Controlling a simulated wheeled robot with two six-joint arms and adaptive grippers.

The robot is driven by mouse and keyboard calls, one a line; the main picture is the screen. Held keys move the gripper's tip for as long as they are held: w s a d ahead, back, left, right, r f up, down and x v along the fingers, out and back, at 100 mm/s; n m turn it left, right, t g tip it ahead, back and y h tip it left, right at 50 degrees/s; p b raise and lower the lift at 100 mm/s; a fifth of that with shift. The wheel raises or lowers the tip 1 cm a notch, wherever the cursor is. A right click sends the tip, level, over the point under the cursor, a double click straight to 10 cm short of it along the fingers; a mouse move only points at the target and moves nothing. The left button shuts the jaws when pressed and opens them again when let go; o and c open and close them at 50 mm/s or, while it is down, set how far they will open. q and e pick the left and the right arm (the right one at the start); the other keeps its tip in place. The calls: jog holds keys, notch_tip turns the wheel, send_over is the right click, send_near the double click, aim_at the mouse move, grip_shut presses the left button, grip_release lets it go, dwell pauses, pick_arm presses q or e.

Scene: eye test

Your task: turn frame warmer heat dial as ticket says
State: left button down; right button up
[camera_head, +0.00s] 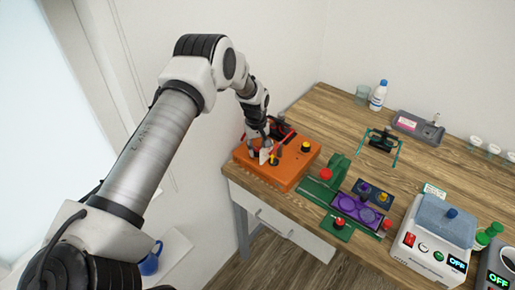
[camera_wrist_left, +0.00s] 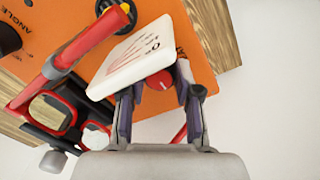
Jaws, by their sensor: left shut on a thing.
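My left gripper (camera_head: 268,150) reaches down over the left part of an orange box (camera_head: 287,172) at the table's left end. In the left wrist view its fingers (camera_wrist_left: 160,88) are shut on a small red knob (camera_wrist_left: 160,80) with a white mark. A tilted white plate (camera_wrist_left: 137,57) with fanned red lines stands right beside the knob. A white unit (camera_head: 427,247) with a blue-grey top, small front controls and a lit "OFF" display stands at the right. A small green-and-white card (camera_head: 434,190) stands behind it; its text is too small to read. My right gripper is not in view.
Red-rimmed spectacles (camera_wrist_left: 50,112) lie close to the left fingers. Green fixtures (camera_head: 325,188) and a purple tray (camera_head: 357,209) stand mid-table. A grey tray (camera_head: 415,127) and a bottle (camera_head: 379,95) are at the back. Bare wood (camera_head: 335,115) lies behind the orange box.

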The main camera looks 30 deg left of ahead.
pick_arm(q)
jog(key=shift+s+f, duration=0.1)
jog(key=shift+f, duration=0.05)
jog(key=shift+f+m+b, duration=0.15)
jog(key=shift+m+b, duration=0.55)
jog(key=shift+b, duration=0.1)
jog(key=m+b, duration=0.2)
jog(key=m, duration=0.1)
jog(key=shift+a+f+b, duration=0.1)
jog(key=shift+b, duration=0.2)
jog(key=m+b, duration=0.2)
jog(key=m, duration=0.1)
jog(key=shift+s+m, duration=0.1)
jog(key=shift+m, duration=0.3)
jog(key=shift+m+b, duration=0.65)
jog(key=shift+m, duration=1.05)
jog(key=shift+g, duration=0.3)
